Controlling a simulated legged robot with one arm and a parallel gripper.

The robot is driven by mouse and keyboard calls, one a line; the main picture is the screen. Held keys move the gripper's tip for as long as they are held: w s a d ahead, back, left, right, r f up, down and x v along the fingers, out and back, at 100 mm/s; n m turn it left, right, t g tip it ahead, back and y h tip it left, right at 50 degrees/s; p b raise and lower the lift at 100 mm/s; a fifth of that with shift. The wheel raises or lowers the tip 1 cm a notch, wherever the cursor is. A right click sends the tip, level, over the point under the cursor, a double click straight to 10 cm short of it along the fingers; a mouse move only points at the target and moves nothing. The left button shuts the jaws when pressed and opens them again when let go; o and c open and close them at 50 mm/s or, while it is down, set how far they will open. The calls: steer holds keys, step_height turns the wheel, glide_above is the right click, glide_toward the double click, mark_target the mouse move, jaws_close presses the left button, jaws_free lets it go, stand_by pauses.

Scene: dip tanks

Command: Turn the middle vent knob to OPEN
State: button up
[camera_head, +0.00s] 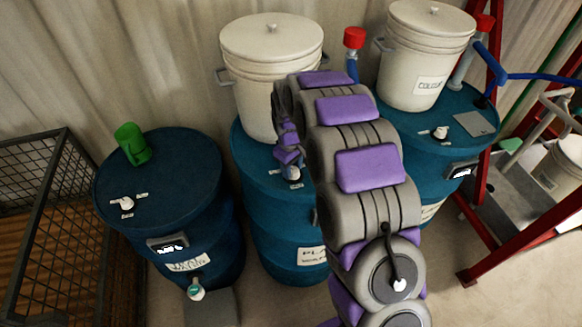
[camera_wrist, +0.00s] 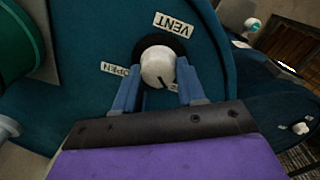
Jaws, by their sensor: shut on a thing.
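The middle vent knob (camera_wrist: 157,66) is round and white with a dark pointer line. It sits on the blue lid of the middle drum (camera_head: 290,225). In the wrist view the OPEN label (camera_wrist: 115,69) lies left of the knob and the VENT label (camera_wrist: 173,24) above it. Another label at lower right is mostly hidden by a finger. The pointer line aims down and slightly right, towards that hidden label and away from OPEN. My gripper (camera_wrist: 158,76) is shut on the knob, a blue finger on each side. In the head view my arm partly covers this drum.
A white bucket (camera_head: 262,85) stands on the middle drum behind my arm. The left drum (camera_head: 165,195) and right drum (camera_head: 400,140) stand close on either side, with their own white knobs. A wire cage (camera_head: 35,215) is at far left and a red frame (camera_head: 530,240) at right.

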steer(key=shift+s+d, duration=0.1)
steer(key=shift+d, duration=0.05)
steer(key=shift+c, duration=1.4)
steer(key=shift+m, duration=0.3)
steer(key=m+p, duration=0.1)
steer(key=m, duration=0.1)
steer(key=shift+m, duration=0.4)
steer(key=m+p, duration=0.1)
steer(key=m, duration=0.3)
steer(key=shift+d+f+m, duration=0.1)
steer(key=shift+m, duration=0.2)
steer(key=m+p, duration=0.1)
steer(key=m, duration=0.4)
steer(key=shift+s, duration=0.1)
steer(key=shift+m+g+p, duration=0.3)
steer(key=shift+m+p, duration=0.1)
steer(key=shift+m, duration=2)
